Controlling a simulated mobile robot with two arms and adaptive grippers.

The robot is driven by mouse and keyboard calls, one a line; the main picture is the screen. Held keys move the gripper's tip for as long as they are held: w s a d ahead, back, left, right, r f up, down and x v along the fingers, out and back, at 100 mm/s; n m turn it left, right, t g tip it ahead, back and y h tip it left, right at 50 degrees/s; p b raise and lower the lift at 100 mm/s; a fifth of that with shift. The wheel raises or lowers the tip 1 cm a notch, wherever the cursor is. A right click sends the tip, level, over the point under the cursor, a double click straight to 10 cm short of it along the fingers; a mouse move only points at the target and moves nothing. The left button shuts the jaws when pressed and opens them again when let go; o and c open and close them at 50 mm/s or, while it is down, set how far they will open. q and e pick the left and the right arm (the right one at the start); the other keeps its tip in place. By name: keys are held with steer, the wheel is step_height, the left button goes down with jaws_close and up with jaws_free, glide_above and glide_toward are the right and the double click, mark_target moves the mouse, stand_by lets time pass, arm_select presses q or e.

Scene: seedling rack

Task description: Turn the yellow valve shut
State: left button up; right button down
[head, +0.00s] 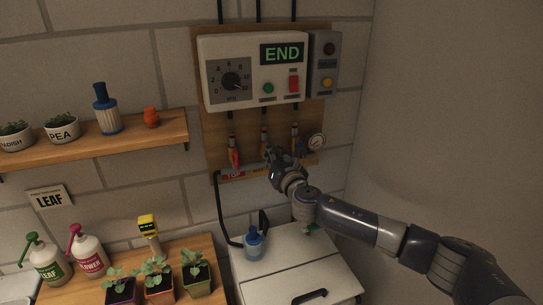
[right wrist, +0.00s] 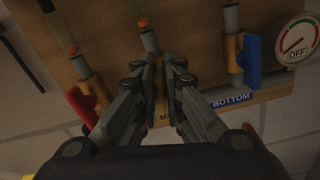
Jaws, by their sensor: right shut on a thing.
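My right gripper (head: 273,154) is at the middle valve on the wooden board, below the control box. In the right wrist view its fingers (right wrist: 159,64) are closed around the middle valve, under a grey pipe end (right wrist: 149,40). The fingers hide the handle, so its colour and angle cannot be seen. The red-handled valve (right wrist: 82,103) is to the left, with its handle slanted. The blue-handled valve (right wrist: 252,62) is to the right, with its handle upright. My left gripper is not in view.
The control box (head: 218,90) reads END. A pressure gauge (head: 316,142) right of the valves shows OFF in the right wrist view. A shelf (head: 80,143) and a plant bench (head: 190,247) are left.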

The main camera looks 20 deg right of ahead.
steer(key=shift+d+f+m+b, duration=0.25)
steer(key=shift+m+b, duration=0.35)
steer(key=shift+m, duration=1.95)
steer(key=shift+d+f+m+b, duration=0.2)
steer(key=shift+m+b, duration=0.45)
steer(key=shift+m, duration=1.85)
steer(key=shift+d+f+m+b, duration=0.1)
steer(key=shift+f+m+b, duration=0.35)
steer(key=shift+m, duration=2.1)
steer(key=shift+r, duration=0.15)
steer(key=c, duration=1.7)
jaws_free()
steer(key=s, duration=1.2)
steer(key=shift+d, duration=0.25)
